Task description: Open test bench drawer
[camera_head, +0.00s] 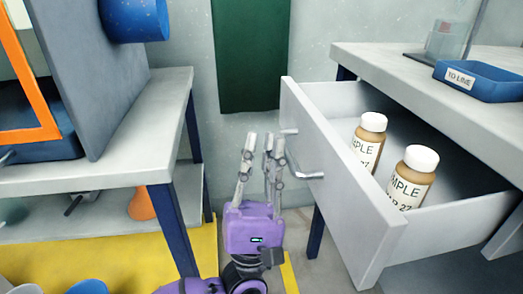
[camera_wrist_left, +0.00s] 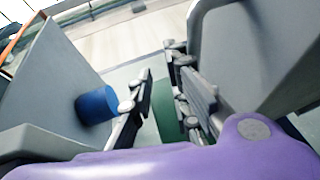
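The test bench drawer (camera_head: 345,190) is pulled out from under the bench top at the right in the head view. Two brown sample bottles with white caps stand in it, a rear one (camera_head: 367,143) and a front one (camera_head: 411,180). Its bar handle (camera_head: 303,165) is on the front panel. My left gripper (camera_head: 262,140), purple with grey fingers, points up just left of the handle. In the left wrist view the gripper (camera_wrist_left: 160,85) has a gap between its fingers and holds nothing. Whether a finger touches the handle is unclear. My right gripper is out of view.
A blue tray (camera_head: 482,80) labelled TO LINE sits on the test bench top (camera_head: 400,75). A grey table (camera_head: 120,140) with an upright panel and blue cylinder (camera_head: 134,18) stands at left. A green panel (camera_head: 250,55) hangs on the back wall. A floor gap separates the benches.

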